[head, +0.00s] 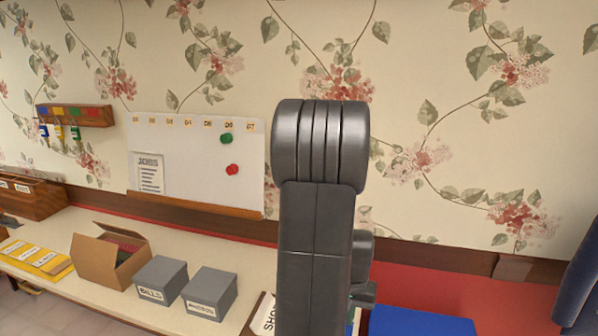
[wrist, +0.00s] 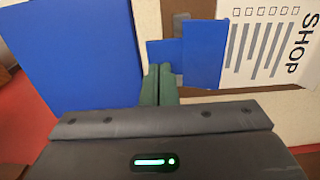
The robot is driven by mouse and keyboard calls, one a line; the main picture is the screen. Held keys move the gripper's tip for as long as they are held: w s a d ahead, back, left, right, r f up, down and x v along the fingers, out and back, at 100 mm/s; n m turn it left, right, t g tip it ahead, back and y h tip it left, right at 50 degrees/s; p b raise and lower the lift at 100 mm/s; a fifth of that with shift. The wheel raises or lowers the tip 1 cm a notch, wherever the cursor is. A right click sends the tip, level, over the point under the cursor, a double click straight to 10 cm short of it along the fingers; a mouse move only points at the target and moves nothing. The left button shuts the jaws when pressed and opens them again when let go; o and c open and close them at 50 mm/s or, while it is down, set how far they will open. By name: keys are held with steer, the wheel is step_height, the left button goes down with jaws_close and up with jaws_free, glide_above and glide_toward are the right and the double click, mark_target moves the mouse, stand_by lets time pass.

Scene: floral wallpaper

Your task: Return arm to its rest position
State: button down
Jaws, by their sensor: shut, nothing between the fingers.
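My gripper (wrist: 158,85) shows in the wrist view with its two dark green fingers together and nothing between them. It points over a large blue surface (wrist: 75,60), smaller blue pieces (wrist: 204,55) and a white sheet marked SHOP (wrist: 268,45). The fingertips overlap the blue pieces in the picture; I cannot tell whether they touch. In the head view my grey arm rises upright in the middle, and the gripper is not visible there.
A pale bench (head: 75,222) holds an open cardboard box (head: 100,262) and grey boxes marked BILLS (head: 160,283) and PHOTOS (head: 209,294). A whiteboard (head: 195,175) and a key rack (head: 75,115) are on the wall. A blue surface (head: 420,322) lies right of my arm.

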step_height(320, 180, down, 2)
steer(key=shift+f+b, duration=0.1)
steer(key=shift+b, duration=0.4)
steer(key=shift+r, duration=0.25)
step_height(320, 180, up, 9)
steer(key=p, duration=0.7)
stand_by(0.8)
steer(key=shift+s+a+f, duration=0.1)
steer(key=shift+f, duration=0.05)
